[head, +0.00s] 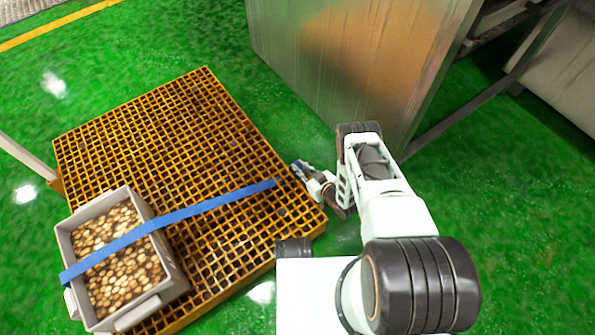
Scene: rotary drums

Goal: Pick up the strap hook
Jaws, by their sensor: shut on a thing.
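A blue strap (170,220) runs from the left side of a grey crate (168,262), across its top and over the orange grating, to a free-looking end near the grating's right edge. My gripper (302,170) is low beside that edge, just right of the strap's end. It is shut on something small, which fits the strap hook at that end. The hook itself is too small and too covered by the fingers to make out clearly. A narrow gap seems to show between the strap's visible end and my gripper.
The crate is full of round, brownish pieces and stands on the near left part of the orange grated platform (170,130). A large metal cabinet (350,60) stands close behind my arm. Green floor (475,210) is clear at the right.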

